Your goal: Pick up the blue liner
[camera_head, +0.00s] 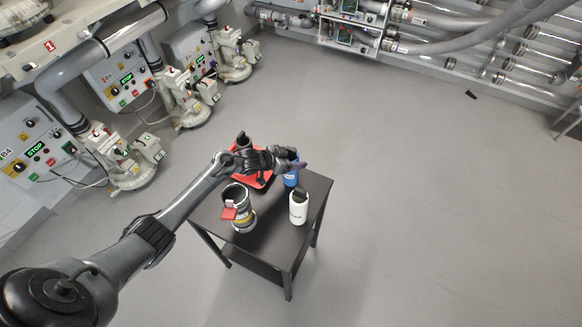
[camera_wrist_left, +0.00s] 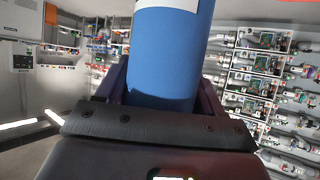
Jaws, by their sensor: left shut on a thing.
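The blue liner (camera_head: 291,176) is a blue cylinder at the back right of the small dark table, partly hidden by my left gripper in the head view. My left gripper (camera_head: 296,168) reaches it from the left and is shut on it. In the left wrist view, the blue liner (camera_wrist_left: 168,60) stands large between the two fingers, with part of a white label at the top edge. I cannot tell whether its base touches the table. My right gripper is not in view.
The dark table (camera_head: 272,238) also holds a white cylinder (camera_head: 299,207), a dark canister with a red tab (camera_head: 238,208) and a red tray (camera_head: 262,180) with a dark piece. Machines (camera_head: 120,80) line the left wall.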

